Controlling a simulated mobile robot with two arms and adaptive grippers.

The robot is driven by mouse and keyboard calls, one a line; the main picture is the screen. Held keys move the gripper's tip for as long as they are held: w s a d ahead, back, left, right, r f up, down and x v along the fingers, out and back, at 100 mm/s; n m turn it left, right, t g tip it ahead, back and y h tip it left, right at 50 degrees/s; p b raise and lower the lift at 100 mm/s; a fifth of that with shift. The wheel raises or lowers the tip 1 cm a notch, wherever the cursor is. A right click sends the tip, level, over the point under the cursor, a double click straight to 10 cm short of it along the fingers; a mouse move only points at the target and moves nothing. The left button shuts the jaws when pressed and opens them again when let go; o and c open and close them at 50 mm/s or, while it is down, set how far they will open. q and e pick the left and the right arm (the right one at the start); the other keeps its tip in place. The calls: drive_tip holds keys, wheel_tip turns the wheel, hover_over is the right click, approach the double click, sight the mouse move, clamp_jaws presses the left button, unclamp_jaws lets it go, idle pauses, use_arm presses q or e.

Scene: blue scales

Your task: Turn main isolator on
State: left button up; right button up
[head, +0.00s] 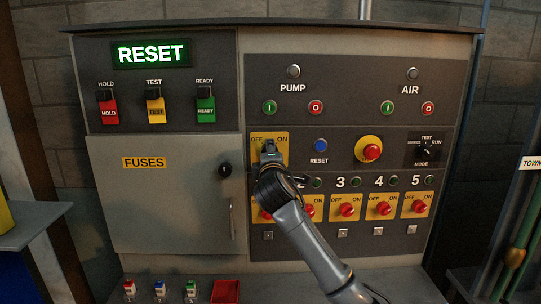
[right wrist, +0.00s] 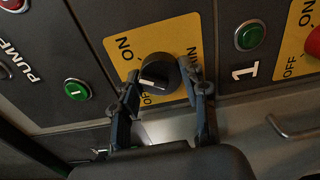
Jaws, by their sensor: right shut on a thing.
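The main isolator is a black rotary knob (right wrist: 160,72) on a yellow plate marked OFF and ON. In the head view the yellow plate (head: 284,146) sits at the left of the lower right panel, and my gripper hides the knob. The knob carries a white mark on its face; I cannot tell exactly which label it points to. My right gripper (head: 269,150) is at the knob, and in the right wrist view its fingers (right wrist: 166,90) are shut on it, one on each side. My left gripper is not in view.
A blue reset button (head: 320,145) and a red button on yellow (head: 371,149) are to the right. Below is a row of red OFF/ON switches (head: 347,209), partly behind my arm. The fuses door (head: 165,205), with its black knob (head: 225,169), is at left.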

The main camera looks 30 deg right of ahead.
drive_tip(key=shift+m, duration=1.3)
drive_tip(key=o, duration=1.1)
drive_tip(key=shift+o, duration=0.2)
drive_tip(key=shift+a, duration=0.1)
drive_tip(key=v, duration=1.2)
drive_tip(key=shift+f, duration=0.1)
